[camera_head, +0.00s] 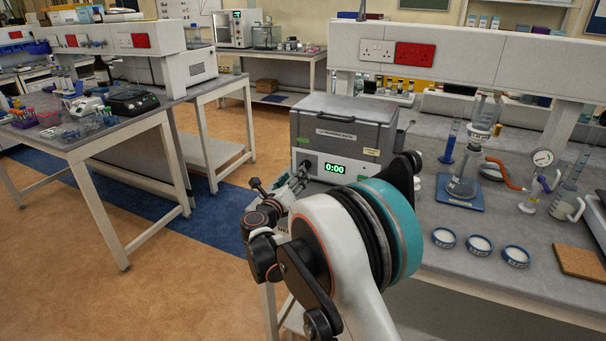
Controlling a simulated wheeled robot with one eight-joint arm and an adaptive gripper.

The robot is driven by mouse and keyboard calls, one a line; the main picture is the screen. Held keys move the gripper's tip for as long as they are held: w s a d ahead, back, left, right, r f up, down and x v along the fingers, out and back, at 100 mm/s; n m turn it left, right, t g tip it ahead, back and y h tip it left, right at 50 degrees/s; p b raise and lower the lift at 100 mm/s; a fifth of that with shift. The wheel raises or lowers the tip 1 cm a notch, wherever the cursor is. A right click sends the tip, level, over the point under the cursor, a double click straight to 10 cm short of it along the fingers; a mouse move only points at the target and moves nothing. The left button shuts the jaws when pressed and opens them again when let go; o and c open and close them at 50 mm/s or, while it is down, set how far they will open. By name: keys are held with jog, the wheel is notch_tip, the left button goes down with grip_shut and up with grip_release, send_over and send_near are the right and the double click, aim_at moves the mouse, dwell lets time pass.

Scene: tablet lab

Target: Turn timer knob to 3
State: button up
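A grey box-shaped machine (343,128) stands on the bench at the centre of the head view. Its front carries a lit green display (335,168) that reads 0:00. The timer knob appears to be on the front left of the display, but my gripper (302,170) largely covers that spot, so the knob and its pointer cannot be made out. My gripper is small and dark here, close in front of the machine's front face. Whether its fingers touch or grip the knob cannot be told. My arm fills the lower middle and hides the machine's lower right front.
On the bench to the right are a flask on a blue base (461,188), a gauge (541,158), several small blue-rimmed dishes (479,244) and a brown mat (580,262). A shelf with red sockets (414,54) rises behind the machine. The floor left of the bench is open.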

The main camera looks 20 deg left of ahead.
aim_at(305, 165)
jog(key=w+b, duration=0.1)
jog(key=w, duration=0.6)
jog(key=shift+d+b, duration=0.1)
jog(key=shift+b, duration=0.3)
jog(key=c, duration=1.1)
